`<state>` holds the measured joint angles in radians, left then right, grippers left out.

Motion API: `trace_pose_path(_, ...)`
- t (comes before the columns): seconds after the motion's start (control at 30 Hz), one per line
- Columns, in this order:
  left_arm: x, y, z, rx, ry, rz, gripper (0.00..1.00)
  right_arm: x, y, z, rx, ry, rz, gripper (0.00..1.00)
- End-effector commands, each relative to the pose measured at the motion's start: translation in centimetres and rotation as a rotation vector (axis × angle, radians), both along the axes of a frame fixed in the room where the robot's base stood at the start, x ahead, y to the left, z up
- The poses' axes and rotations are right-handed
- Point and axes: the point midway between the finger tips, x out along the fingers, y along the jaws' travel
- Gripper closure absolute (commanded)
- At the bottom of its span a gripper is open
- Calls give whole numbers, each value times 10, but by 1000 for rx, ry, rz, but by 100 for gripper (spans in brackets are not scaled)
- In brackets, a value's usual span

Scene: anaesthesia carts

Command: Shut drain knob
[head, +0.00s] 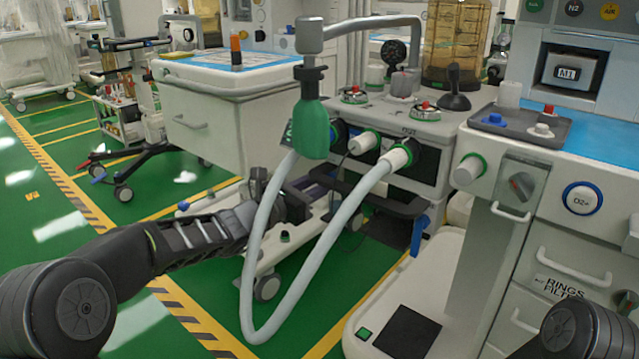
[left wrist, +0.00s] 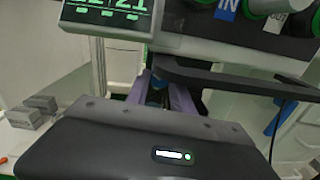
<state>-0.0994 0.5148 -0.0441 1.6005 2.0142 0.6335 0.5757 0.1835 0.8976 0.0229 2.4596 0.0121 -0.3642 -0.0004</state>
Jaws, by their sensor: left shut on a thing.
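My left arm comes in from the left in the head view, and its gripper (head: 318,181) is partly hidden behind the pale hoses, under the breathing-circuit block of the anaesthesia cart. In the left wrist view the gripper's purplish fingers (left wrist: 160,98) reach up under that block. They are shut on a small, dark bluish thing (left wrist: 157,93) that looks like the drain knob. The knob is mostly hidden by the fingers, and its turned position cannot be told. My right gripper is out of view; only part of my right arm shows at the lower right of the head view.
A dark bar (head: 385,206) runs around the block's underside, also close by in the left wrist view (left wrist: 235,82). A green bag (head: 311,125) hangs above. Green floor (head: 215,290) is open at front left.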

Motion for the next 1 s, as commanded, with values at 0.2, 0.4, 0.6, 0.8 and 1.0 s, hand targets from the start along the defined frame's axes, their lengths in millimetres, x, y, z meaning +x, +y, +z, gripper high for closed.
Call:
trace_pose_path(0.2,0,0,0,87,-63,0,100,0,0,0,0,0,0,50)
trace_pose_path(0.4,0,0,0,201,-146,0,100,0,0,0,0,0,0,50)
trace_pose_path(0.6,0,0,0,202,-147,0,100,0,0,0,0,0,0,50)
trace_pose_path(0.8,0,0,0,202,-146,0,59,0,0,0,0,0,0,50)
trace_pose_path(1.0,0,0,0,201,-146,0,50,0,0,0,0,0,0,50)
